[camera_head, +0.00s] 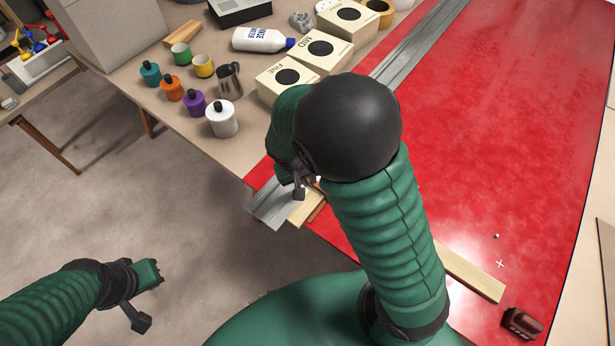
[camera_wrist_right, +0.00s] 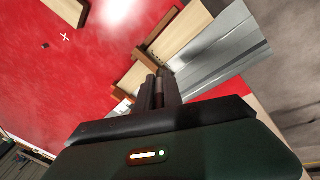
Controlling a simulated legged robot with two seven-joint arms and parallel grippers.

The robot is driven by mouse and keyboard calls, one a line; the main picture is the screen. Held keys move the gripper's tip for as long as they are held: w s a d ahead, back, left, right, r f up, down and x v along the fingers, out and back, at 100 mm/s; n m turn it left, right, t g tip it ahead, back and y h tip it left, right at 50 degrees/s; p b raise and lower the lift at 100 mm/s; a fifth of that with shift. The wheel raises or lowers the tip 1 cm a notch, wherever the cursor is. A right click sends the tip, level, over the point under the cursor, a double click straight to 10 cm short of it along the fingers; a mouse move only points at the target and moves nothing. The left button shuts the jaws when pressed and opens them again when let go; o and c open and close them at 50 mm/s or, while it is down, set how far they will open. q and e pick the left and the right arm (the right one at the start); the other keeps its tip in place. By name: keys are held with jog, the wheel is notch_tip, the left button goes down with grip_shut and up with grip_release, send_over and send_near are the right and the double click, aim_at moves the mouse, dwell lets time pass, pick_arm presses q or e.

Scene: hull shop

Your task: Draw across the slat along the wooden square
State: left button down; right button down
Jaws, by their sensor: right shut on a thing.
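My right gripper (camera_wrist_right: 158,92) is shut low over this spot. The thing in its jaws is mostly hidden and I cannot tell what it is. My left gripper (camera_head: 150,280) hangs over the floor, away from the bench; its jaws are unclear.
A wooden block (camera_head: 470,272) and a dark red object (camera_head: 521,323) lie at the bench's near right. The red surface right of my arm is mostly clear.

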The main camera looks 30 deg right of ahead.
notch_tip(320, 180, up, 11)
jog(key=p, duration=0.9)
jog(key=shift+f, duration=0.2)
